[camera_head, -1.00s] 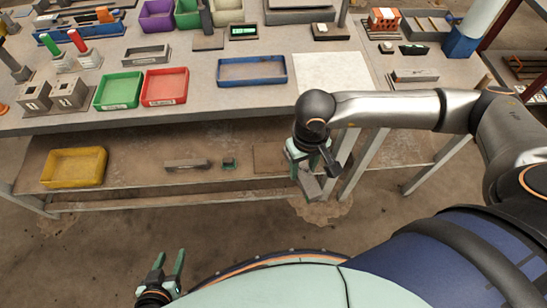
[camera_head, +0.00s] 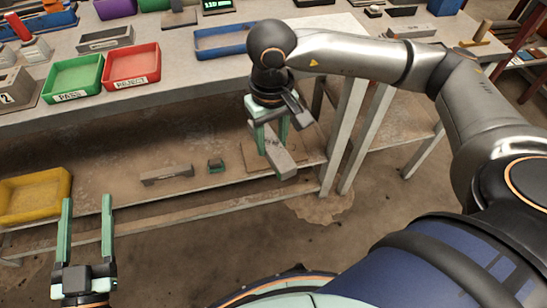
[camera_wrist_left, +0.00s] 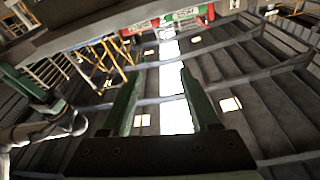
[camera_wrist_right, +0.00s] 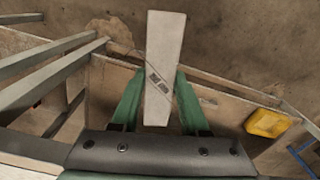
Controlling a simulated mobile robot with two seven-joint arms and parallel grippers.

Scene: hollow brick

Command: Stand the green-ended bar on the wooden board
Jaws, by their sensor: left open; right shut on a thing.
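My right gripper (camera_head: 270,128) is shut on a grey bar (camera_head: 281,160), which hangs tilted below its green fingers. The right wrist view shows the bar (camera_wrist_right: 164,60) between the fingers, with dark marks on its face. No green end shows on it; its gripped end is partly hidden. A thin brown wooden board (camera_head: 250,160) lies on the lower shelf, behind and left of the bar, partly covered by it. I cannot tell whether the bar touches the board. My left gripper (camera_head: 87,202) is open and empty at the lower left, in front of the shelf.
The lower shelf (camera_head: 110,195) also holds a yellow bin (camera_head: 35,195), a grey bar-like piece (camera_head: 167,174) and a small green block (camera_head: 216,165). The tabletop above carries green (camera_head: 73,78), red (camera_head: 131,64) and blue (camera_head: 222,42) trays. Table legs (camera_head: 343,130) stand right of the held bar.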

